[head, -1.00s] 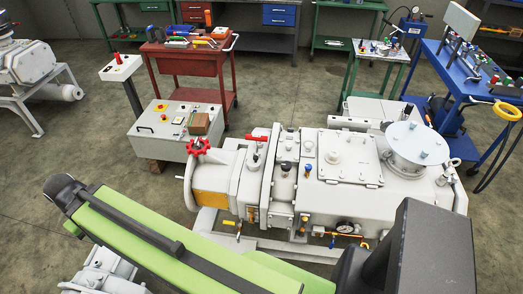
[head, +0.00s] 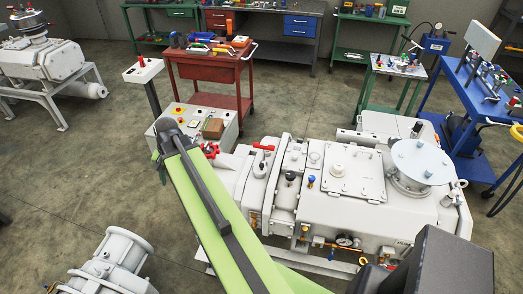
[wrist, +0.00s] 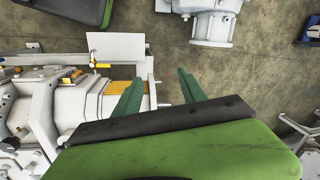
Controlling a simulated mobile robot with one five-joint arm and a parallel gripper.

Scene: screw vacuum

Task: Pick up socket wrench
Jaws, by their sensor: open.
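I cannot pick out the socket wrench for sure in either view. Several small tools lie on top of the red tool cart (head: 208,72) in the head view, too small to tell apart. My gripper (wrist: 158,90) shows in the wrist view with two green fingers spread apart and nothing between them. It is above the floor beside the end of a pale grey vacuum pump. In the head view my arm reaches across the front of this pump, and I cannot make out the fingers there.
The large vacuum pump (head: 352,212) fills the middle right. A control box (head: 228,118) stands behind it. A green stand (head: 398,66) and a blue cart (head: 470,90) hold small parts at the right. Another machine (head: 48,58) stands at the left. Open floor (head: 75,165) lies at left.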

